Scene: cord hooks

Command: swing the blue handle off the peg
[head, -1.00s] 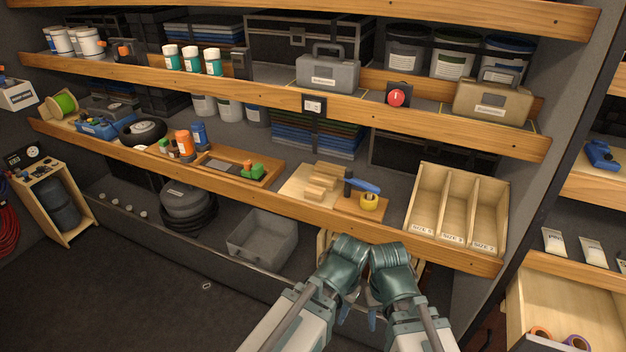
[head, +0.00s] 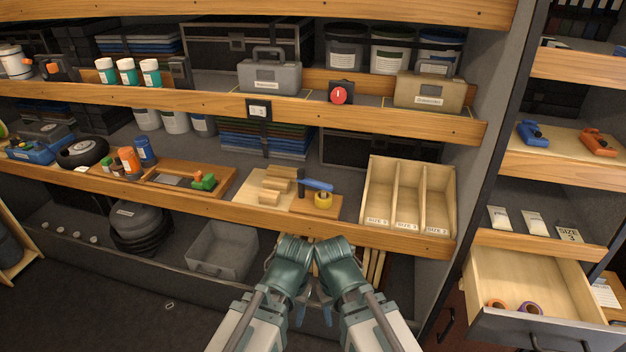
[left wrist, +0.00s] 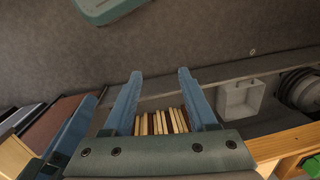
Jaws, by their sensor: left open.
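My left gripper (head: 300,312) hangs low in front of the shelf, away from that tool. In the left wrist view the left gripper (left wrist: 159,74) is open, with nothing between its blue fingers. My right gripper (head: 327,314) is close beside it, and its jaws are too hidden to judge.
A wooden divided box (head: 409,197) stands right of the tool on the shelf. At the right, an open drawer (head: 540,290) juts out with an orange and a purple ring in it. A grey bin (head: 223,250) sits low. The floor at lower left is mostly clear.

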